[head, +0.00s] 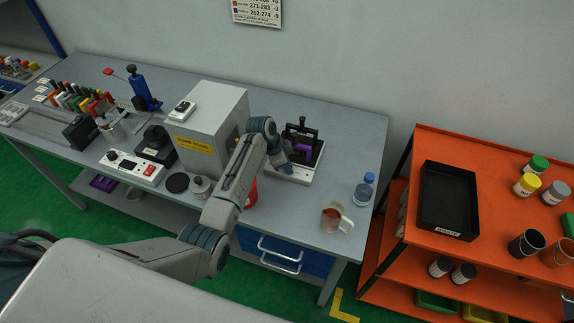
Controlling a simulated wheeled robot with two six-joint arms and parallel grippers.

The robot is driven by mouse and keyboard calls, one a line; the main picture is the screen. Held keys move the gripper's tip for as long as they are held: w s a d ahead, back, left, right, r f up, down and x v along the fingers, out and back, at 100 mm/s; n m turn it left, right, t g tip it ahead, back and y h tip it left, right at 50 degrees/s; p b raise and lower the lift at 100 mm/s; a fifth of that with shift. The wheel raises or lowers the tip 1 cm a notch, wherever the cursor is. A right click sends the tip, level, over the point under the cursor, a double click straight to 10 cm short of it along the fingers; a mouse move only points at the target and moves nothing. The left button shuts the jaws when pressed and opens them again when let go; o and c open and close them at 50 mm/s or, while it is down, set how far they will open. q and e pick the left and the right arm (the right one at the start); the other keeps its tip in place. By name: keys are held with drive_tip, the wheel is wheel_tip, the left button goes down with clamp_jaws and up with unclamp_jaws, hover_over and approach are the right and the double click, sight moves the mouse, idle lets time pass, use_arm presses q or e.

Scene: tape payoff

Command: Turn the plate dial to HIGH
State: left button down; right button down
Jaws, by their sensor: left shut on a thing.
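A small device with a white base (302,178), a dark plate area and a black upright clamp or handle (301,133) stands on the right half of the grey bench. A purple piece shows on it. My left gripper (284,166) reaches down to the front left part of this base. It is shut at the place of the plate dial, and the gripper hides the dial. The dial's setting and any HIGH mark cannot be read. My right gripper is not in view.
A grey box with a yellow label (195,145) stands left of my forearm. A mug (336,218) and a blue-capped bottle (364,189) stand to the right on the bench (353,150). An orange cart (398,243) with a black tray (430,222) is farther right.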

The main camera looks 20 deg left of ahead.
use_arm(q)
drive_tip(key=shift+w+r+m, duration=0.1)
drive_tip(key=shift+m, duration=0.5)
drive_tip(key=c, duration=1.5)
unclamp_jaws()
drive_tip(key=shift+a, duration=0.1)
drive_tip(key=shift+a+r+b, duration=0.15)
drive_tip(key=shift+r+b, duration=0.15)
drive_tip(key=shift+b+v, duration=1.6)
drive_tip(key=shift+v, duration=3.4)
drive_tip(key=shift+w+a, duration=0.1)
